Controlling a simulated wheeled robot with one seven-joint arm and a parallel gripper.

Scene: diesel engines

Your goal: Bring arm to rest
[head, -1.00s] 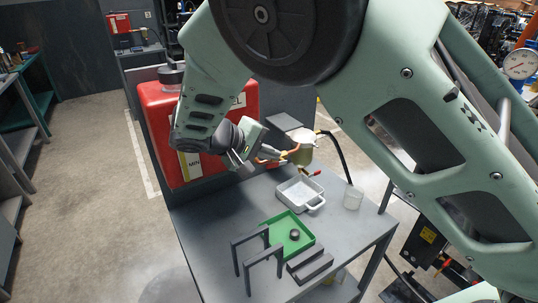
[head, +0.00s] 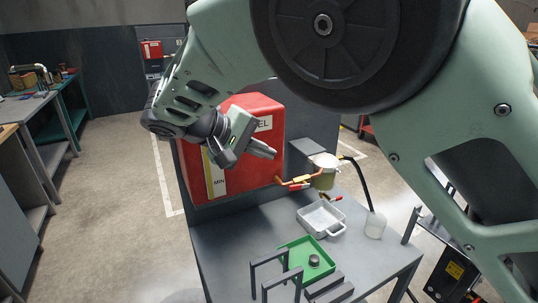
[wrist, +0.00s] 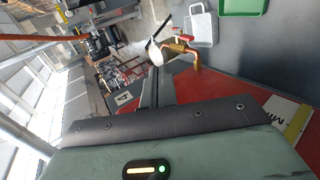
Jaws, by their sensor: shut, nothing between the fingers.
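My arm arches across the top of the head view, its upper links covering the upper right. My gripper (head: 264,150) is shut and empty. It is held in the air in front of the red tank (head: 268,112), pointing right and slightly down. I cannot tell whether it is clear of the tank's face.
A grey bench (head: 230,240) carries a white tray (head: 311,216), a green tray (head: 322,268) with a small dark ring, a clear cup (head: 375,226) and dark stands. A brass-coloured filter assembly (head: 324,178) with red-handled valves stands beside the tank. Open floor lies to the left.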

